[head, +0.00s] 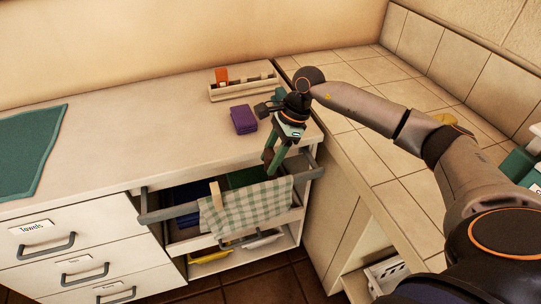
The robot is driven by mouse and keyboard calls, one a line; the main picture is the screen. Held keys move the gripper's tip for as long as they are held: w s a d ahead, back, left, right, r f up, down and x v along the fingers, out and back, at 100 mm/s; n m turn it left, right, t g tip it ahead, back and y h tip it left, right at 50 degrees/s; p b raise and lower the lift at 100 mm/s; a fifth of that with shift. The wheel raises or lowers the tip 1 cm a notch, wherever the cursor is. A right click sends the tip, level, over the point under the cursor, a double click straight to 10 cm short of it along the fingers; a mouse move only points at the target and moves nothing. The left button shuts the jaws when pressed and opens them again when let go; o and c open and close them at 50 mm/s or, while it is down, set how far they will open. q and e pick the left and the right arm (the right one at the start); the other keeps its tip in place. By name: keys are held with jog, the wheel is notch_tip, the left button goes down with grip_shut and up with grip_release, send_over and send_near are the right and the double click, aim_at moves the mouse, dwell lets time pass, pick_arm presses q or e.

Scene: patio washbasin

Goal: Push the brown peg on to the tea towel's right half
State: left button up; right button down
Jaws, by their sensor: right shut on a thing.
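The green-and-white checked tea towel (250,207) hangs over a grey rail at the front of the open drawer. A pale wooden peg (215,195) sits upright on the towel's left half, at its top edge. My right gripper (269,164) comes in from the right and points down, just above the towel's right half. It is shut on the brown peg (267,155), which is small and dark, partly hidden by the fingers. I cannot tell whether the peg touches the towel. My left gripper is not in view.
The grey rail (165,213) runs along the drawer front. A tiled ledge (365,150) lies to the right. The counter's left middle is clear.

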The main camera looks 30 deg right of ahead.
aim_at(267, 183)
jog(key=shift+f+b, duration=0.8)
jog(key=shift+f, duration=0.6)
jog(key=shift+f+b, duration=0.5)
jog(key=shift+f, duration=0.35)
jog(key=shift+f+b, duration=0.55)
jog(key=shift+f, duration=0.05)
jog(key=shift+f+b, duration=0.3)
jog(key=shift+f, duration=0.1)
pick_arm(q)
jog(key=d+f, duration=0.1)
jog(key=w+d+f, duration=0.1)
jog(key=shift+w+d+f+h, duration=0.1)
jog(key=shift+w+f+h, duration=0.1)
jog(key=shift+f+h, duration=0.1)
pick_arm(e)
jog(key=shift+f, duration=0.25)
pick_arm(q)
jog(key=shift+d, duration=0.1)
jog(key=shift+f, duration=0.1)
pick_arm(e)
jog(key=shift+c, duration=1.3)
grip_release()
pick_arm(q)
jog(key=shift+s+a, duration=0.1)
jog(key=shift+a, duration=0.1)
